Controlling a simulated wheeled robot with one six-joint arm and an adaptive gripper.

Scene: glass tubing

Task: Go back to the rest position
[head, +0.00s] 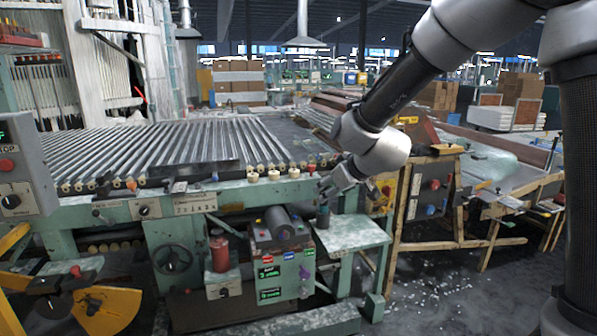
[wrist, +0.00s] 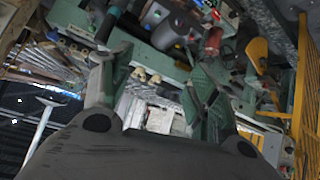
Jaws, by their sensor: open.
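My gripper (head: 333,190) is at the end of my arm, which comes in from the upper right in the head view. It hangs just above a small green side table (head: 352,235) and points down to the left. In the wrist view its two fingers (wrist: 150,90) stand wide apart with nothing between them. A small dark cylinder with a green top (head: 323,216) stands on the side table close below the fingers. A dark cylinder also shows beside the left finger in the wrist view (wrist: 108,24). I cannot tell whether the gripper touches it.
A green machine with a bed of metal rollers (head: 190,145) fills the left and middle. A wooden-framed bench (head: 455,215) is at right. Dark floor (head: 430,290) at front right looks mostly open, with scattered shards.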

